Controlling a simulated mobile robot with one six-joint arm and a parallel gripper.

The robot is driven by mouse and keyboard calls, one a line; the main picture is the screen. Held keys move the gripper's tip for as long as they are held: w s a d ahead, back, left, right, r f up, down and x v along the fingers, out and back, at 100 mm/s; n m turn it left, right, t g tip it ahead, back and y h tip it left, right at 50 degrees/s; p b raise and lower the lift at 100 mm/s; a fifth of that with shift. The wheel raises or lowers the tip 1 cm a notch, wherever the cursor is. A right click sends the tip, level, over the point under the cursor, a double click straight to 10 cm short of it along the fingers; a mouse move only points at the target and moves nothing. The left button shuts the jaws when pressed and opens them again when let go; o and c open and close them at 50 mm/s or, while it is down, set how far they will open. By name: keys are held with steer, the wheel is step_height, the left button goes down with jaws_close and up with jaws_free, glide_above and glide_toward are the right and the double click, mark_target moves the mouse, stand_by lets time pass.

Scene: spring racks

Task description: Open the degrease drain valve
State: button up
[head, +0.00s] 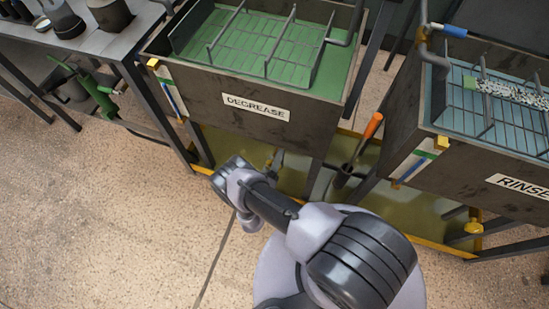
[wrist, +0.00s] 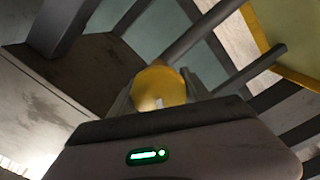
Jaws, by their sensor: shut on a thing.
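The degrease tank (head: 255,108) stands in the middle of the head view, with green liquid and a wire rack in it. In the wrist view a round yellow knob (wrist: 158,86), taken as the degrease drain valve's handle, sits between my fingers. My gripper (wrist: 160,98) is shut on this knob, with one dark finger at each side. In the head view my wrist and gripper (head: 228,176) are low, in front of and below the degrease tank. The valve under my grip is hidden there by my arm, and how far it is turned cannot be told.
The rinse tank (head: 470,160) stands at the right, with its own yellow knob (head: 473,227) low down. A yellow-edged tray (head: 425,218) lies under the tanks. An orange-handled tool (head: 372,125) stands between the tanks. Open floor (head: 100,220) lies at the left.

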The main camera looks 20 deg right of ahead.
steer(key=n, duration=0.4)
steer(key=shift+f+n, duration=0.15)
steer(key=shift+n, duration=0.15)
steer(key=n, duration=0.4)
steer(key=shift+f+n, duration=0.15)
steer(key=shift+n, duration=0.15)
steer(key=n, duration=0.4)
steer(key=shift+f+n, duration=0.1)
steer(key=shift+n, duration=0.2)
steer(key=shift+s+d+n, duration=0.1)
steer(key=shift+n, duration=2.2)
steer(key=o, duration=1.3)
